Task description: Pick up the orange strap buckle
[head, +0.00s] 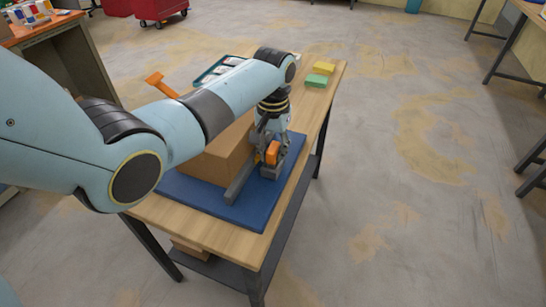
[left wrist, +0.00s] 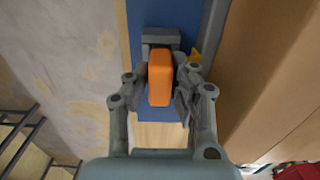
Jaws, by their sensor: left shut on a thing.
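The orange strap buckle (head: 272,152) is between the fingers of my left gripper (head: 268,162), above the blue mat (head: 232,208). In the left wrist view the buckle (left wrist: 159,78) is an upright-looking orange block with rounded corners, and the fingers of my left gripper (left wrist: 160,95) are shut on it from both sides. A grey piece (left wrist: 160,38) shows just beyond the buckle. I cannot tell whether the buckle touches what lies below it. My right gripper is in neither view.
A brown cardboard box (head: 215,160) and a grey bar (head: 240,181) are on the mat, left of the gripper. A green block (head: 316,80), a yellow block (head: 324,68) and a dark tray (head: 208,75) are at the wooden table's far end.

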